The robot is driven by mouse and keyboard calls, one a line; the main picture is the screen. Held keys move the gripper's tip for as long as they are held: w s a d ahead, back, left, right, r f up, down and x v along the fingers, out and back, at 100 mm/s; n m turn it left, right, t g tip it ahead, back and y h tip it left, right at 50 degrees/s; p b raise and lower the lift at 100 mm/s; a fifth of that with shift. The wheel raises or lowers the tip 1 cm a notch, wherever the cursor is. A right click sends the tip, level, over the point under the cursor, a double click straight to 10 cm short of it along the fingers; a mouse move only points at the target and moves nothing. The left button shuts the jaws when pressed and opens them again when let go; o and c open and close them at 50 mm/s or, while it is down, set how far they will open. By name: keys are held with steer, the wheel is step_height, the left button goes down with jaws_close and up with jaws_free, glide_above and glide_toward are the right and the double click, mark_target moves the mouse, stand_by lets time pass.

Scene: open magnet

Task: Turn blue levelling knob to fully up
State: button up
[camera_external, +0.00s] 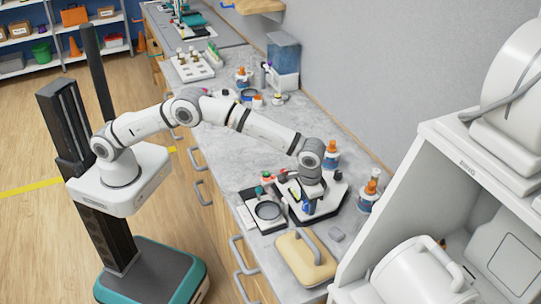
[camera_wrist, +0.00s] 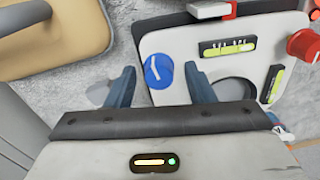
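The blue levelling knob (camera_wrist: 158,70) is round with a white mark on its face. It sits at the left corner of a white plate (camera_wrist: 215,70) that carries two yellow-green bubble levels, one at the top (camera_wrist: 229,47) and one at the right (camera_wrist: 273,83). My gripper (camera_wrist: 160,76) is open, with one blue finger on each side of the knob and a gap to both. Whether the fingertips reach down to the knob's height is unclear.
A red knob (camera_wrist: 303,45) is at the plate's right side. A tan block with a grey handle (camera_external: 306,258) lies close by, left in the wrist view. A tray with a dark ring (camera_external: 268,210) is beside the plate. Orange-capped bottles (camera_external: 368,191) stand behind.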

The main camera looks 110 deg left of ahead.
steer(key=r, duration=0.4)
steer(key=r+b, duration=0.1)
steer(key=r, duration=0.1)
steer(key=shift+w+d+r, duration=0.1)
steer(key=shift+d+r, duration=0.15)
steer(key=shift+r, duration=0.65)
